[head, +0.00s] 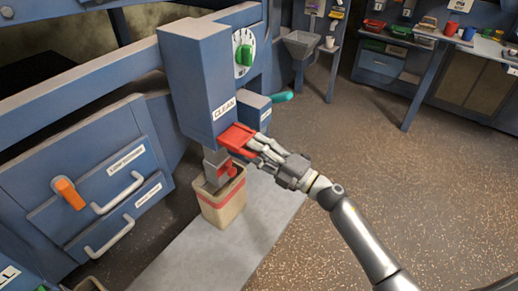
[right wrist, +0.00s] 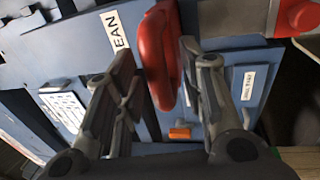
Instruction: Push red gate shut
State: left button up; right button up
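The red gate (head: 237,136) sits at the lower end of the blue chute box (head: 200,85) labelled CLEAN, and part of it sticks out to the right. My right gripper (head: 258,149) is at this outer part. In the right wrist view the gate's red part (right wrist: 158,55) lies between my two spread fingers (right wrist: 160,75), closer to the right finger. I cannot tell whether that finger touches it. A gap shows on the left finger's side. My left gripper is not in view.
A beige bucket with a red band (head: 224,205) stands below the chute's grey spout (head: 216,163). A green dial (head: 243,54) and a teal handle (head: 282,97) are nearby. Blue drawers with an orange lever (head: 68,193) are at left. The floor at right is clear.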

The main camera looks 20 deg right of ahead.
aim_at(240, 140)
grip_shut()
jog(key=shift+w+r, duration=0.1)
jog(key=x, duration=0.4)
jog(key=f+x, duration=0.1)
jog(key=x, duration=0.1)
jog(key=shift+w+a+b, duration=0.1)
jog(key=shift+w+b, duration=0.05)
jog(key=shift+b, duration=0.15)
jog(key=shift+r, duration=0.1)
